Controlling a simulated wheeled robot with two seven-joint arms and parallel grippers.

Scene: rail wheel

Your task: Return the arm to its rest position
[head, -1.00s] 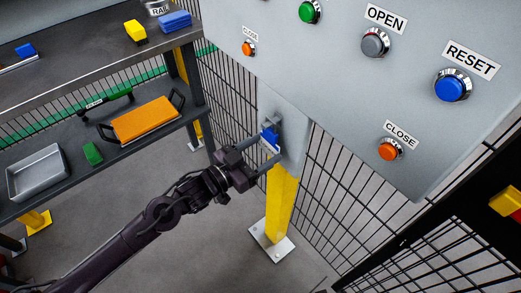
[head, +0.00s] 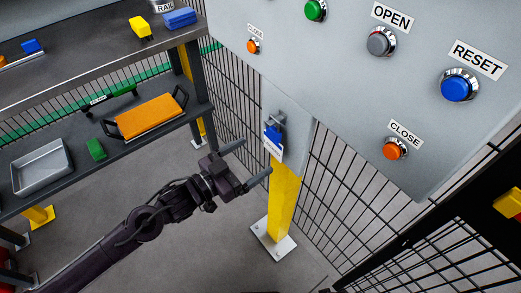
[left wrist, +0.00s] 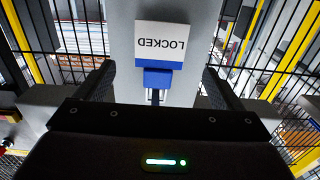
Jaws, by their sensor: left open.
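My left gripper (head: 250,161) is open and empty in the head view, pointing up and right. It is apart from a blue padlock (head: 272,136) with a white tag, which hangs from a hasp on the grey plate of the yellow post. In the left wrist view the padlock (left wrist: 158,79) and its tag (left wrist: 161,42), reading LOCKED upside down, lie ahead between the two spread fingers, not touching them.
A grey panel (head: 340,100) with green, grey, blue and orange buttons fills the upper right. A dark shelf (head: 70,178) at left holds a grey tray (head: 41,168), a green block (head: 96,149) and an orange case (head: 146,115). Mesh fence stands behind. Floor below the gripper is clear.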

